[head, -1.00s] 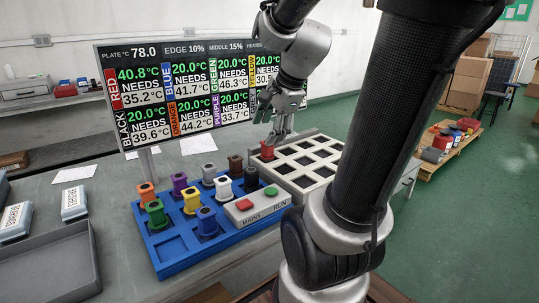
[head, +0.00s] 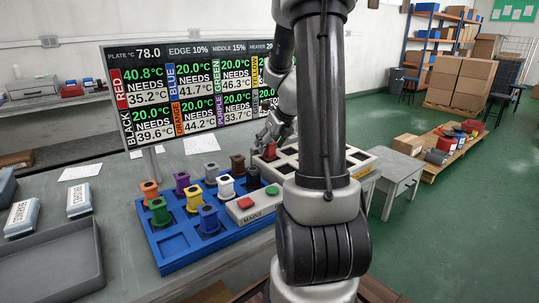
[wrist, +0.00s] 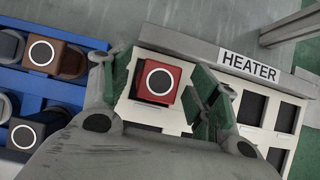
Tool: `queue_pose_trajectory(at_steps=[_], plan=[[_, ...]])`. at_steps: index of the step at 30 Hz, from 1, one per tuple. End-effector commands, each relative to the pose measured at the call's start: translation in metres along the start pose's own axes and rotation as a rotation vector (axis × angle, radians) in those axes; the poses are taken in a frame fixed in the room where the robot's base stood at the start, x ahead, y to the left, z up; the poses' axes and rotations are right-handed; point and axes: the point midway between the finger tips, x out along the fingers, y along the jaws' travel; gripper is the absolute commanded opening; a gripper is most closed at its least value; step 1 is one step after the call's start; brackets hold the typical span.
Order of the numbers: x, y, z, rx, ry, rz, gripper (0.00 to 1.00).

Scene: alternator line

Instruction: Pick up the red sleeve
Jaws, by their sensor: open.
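The red sleeve (wrist: 157,82) is a square red block with a white ring around a dark hole. It stands in a corner pocket of the white heater tray (wrist: 184,45). In the wrist view my gripper (wrist: 163,76) is open, with a green-padded finger on each side of the sleeve. A gap shows on both sides, wider on the right. How deep the fingertips reach is unclear.
A blue rack (head: 176,244) with several coloured sleeves stands left of the heater tray. A button box (head: 255,204) with red and green buttons sits between them. A display board (head: 190,95) stands behind, showing RED 40.8 °C, needs 35.2. My arm hides part of the tray.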

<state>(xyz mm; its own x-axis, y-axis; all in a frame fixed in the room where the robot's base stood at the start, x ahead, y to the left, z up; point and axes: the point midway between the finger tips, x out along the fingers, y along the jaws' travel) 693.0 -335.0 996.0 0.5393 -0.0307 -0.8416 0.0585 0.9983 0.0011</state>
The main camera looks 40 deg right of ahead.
Motion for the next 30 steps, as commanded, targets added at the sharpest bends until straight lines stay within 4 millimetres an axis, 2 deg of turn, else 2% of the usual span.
queue_pose_trajectory(at_steps=[8, 18, 26, 30], plan=[[0.005, 0.000, 0.000, -0.001, 0.000, 0.000, 0.61], [0.005, 0.000, 0.000, -0.001, 0.000, 0.000, 0.01], [0.003, 0.000, 0.002, -0.002, -0.002, -0.001, 0.00], [-0.011, 0.000, 0.011, -0.005, -0.005, -0.002, 0.00]])
